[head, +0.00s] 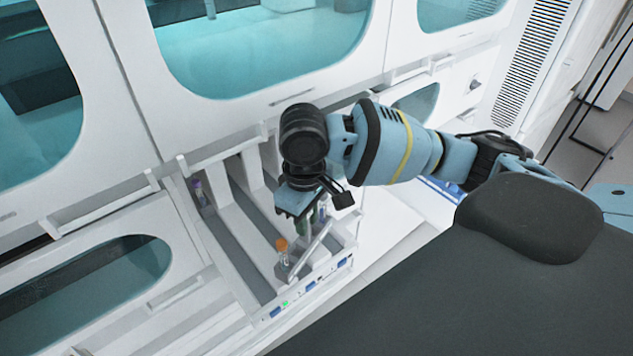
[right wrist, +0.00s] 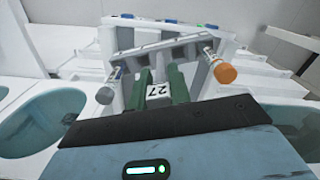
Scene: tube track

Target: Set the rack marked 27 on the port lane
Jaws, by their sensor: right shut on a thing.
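The rack marked 27 (right wrist: 160,91) is a grey bar-shaped holder with a white label, an orange-capped tube (right wrist: 226,74) at one end and a grey-capped tube (right wrist: 106,95) at the other. In the head view the rack (head: 318,243) is over the front right part of the lane unit, with its orange cap at the left. My right gripper (right wrist: 159,88) has green fingers shut on the rack's label block; it also shows in the head view (head: 312,216). The lane unit (head: 238,232) has several grey lanes. I cannot tell which is the port lane, nor whether the rack touches the unit. My left gripper is not in view.
A purple-capped tube (head: 198,188) stands at the back of the leftmost lane. Blue parts and a green light (head: 285,304) line the unit's front edge. White cabinet walls with teal windows (head: 260,45) rise behind. The front of the leftmost lane looks clear.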

